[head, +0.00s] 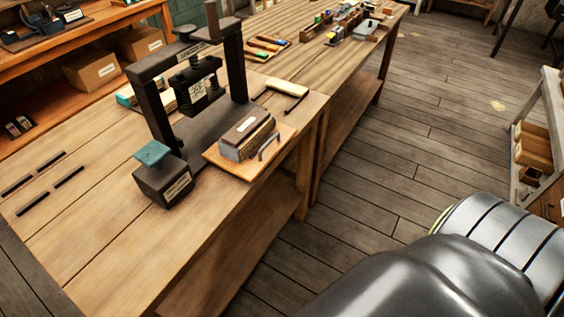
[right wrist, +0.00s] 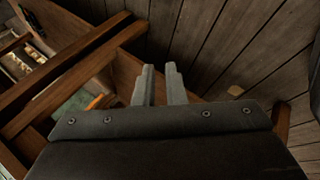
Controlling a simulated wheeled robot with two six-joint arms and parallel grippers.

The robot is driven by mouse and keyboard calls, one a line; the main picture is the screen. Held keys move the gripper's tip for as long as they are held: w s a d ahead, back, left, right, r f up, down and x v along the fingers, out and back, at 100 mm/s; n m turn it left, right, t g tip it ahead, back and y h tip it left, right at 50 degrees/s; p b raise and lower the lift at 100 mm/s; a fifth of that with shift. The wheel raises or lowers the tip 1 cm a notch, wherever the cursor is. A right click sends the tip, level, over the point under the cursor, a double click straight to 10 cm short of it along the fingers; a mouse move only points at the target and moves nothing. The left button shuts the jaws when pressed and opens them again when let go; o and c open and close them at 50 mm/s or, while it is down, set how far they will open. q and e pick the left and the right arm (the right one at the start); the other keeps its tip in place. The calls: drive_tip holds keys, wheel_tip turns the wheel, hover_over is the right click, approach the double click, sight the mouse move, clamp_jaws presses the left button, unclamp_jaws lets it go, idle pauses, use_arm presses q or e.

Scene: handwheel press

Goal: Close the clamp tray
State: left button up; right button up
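The clamp tray (head: 217,156) is a light wooden board on the bench, drawn out of the black press (head: 205,124) toward the right front. It carries a block-like stack (head: 243,139) with a dark top and pale label. A grey bar handle (head: 268,146) stands at the tray's front right edge. My right gripper (right wrist: 160,72) shows only in the right wrist view, away from the tray. Its two grey fingers stand a little apart with nothing between them. My left gripper is in neither view.
A black box with a teal top (head: 152,153) stands left of the tray. The wooden bench (head: 100,230) is clear at its front left. Shelving (head: 546,120) stands at the far right, with open floor between.

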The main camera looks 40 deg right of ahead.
sight(276, 153)
drive_tip(key=w+d+r+n+t, duration=0.1)
drive_tip(key=w+r+n, duration=0.1)
drive_tip(key=w+d+r+n+t+b, duration=0.1)
drive_tip(key=w+d+r+n, duration=0.1)
drive_tip(key=w, duration=0.1)
drive_tip(key=w+d+r+n+t+b, duration=0.1)
drive_tip(key=w+d+r+n, duration=0.1)
drive_tip(key=w, duration=0.1)
drive_tip(key=shift+r, duration=0.2)
clamp_jaws()
drive_tip(key=w+r+n+t+y+b, duration=0.2)
drive_tip(key=w+r+n+t+b, duration=0.15)
drive_tip(key=w+r+n, duration=0.6)
drive_tip(key=w+a+r+n+t+y+b, duration=0.15)
drive_tip(key=a+r+n+y, duration=0.25)
drive_tip(key=r+n, duration=0.4)
drive_tip(key=w+a+r+n+t+y+b, duration=0.1)
drive_tip(key=a+r+n+t+y+b, duration=0.2)
drive_tip(key=r+n, duration=0.55)
drive_tip(key=shift+g+y, duration=0.5)
drive_tip(key=shift+g, duration=0.1)
drive_tip(key=shift+s+a+p+x, duration=0.15)
drive_tip(key=shift+p+x, duration=0.25)
drive_tip(key=shift+x, duration=2)
drive_tip(key=shift+a+p+x, duration=0.2)
drive_tip(key=shift+p+x, duration=0.2)
drive_tip(key=shift+x, duration=2.05)
drive_tip(key=shift+s+a+p+x, duration=0.15)
drive_tip(key=shift+p+x, duration=0.25)
drive_tip(key=shift+x, duration=2)
